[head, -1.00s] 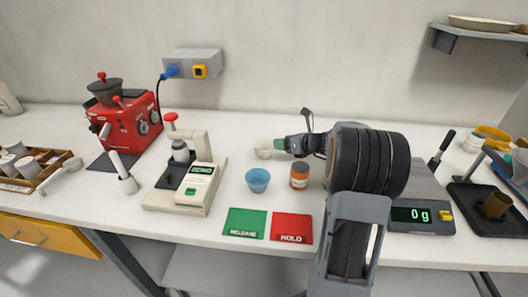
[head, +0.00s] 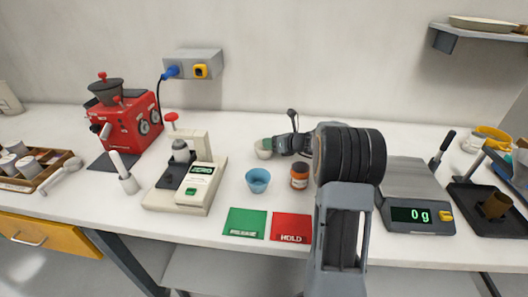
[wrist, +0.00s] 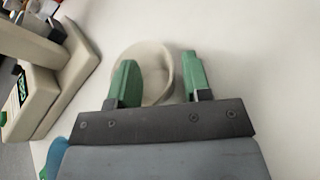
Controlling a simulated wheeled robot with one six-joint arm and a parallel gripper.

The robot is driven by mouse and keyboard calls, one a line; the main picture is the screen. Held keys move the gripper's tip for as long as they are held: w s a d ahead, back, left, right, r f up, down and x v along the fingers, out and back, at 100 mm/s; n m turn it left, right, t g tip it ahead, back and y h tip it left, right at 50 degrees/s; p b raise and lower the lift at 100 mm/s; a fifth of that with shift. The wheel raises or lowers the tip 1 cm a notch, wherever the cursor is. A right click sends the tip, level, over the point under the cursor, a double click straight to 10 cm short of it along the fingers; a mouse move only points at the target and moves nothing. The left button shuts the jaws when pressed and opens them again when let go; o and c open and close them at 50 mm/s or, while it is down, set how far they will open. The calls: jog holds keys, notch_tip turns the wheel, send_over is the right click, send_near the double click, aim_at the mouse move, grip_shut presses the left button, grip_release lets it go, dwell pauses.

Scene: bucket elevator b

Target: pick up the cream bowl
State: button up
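The cream bowl (head: 263,149) stands upright on the white bench, behind the blue bowl; it also shows in the wrist view (wrist: 148,58). My gripper (head: 275,146) reaches it from the right in the head view. In the wrist view my gripper (wrist: 160,80) is open, with one green finger on each side of the bowl. The left finger overlaps the bowl's near left wall in the picture, and the right finger is beside its right edge. I cannot tell whether either finger touches it.
A blue bowl (head: 258,180) and an orange jar (head: 299,176) stand in front of the cream bowl. A beige tester (head: 188,183) is to the left, a scale (head: 418,197) to the right. Green (head: 245,222) and red (head: 291,227) mats lie near the front edge.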

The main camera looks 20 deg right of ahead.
grip_shut()
dwell(0.4)
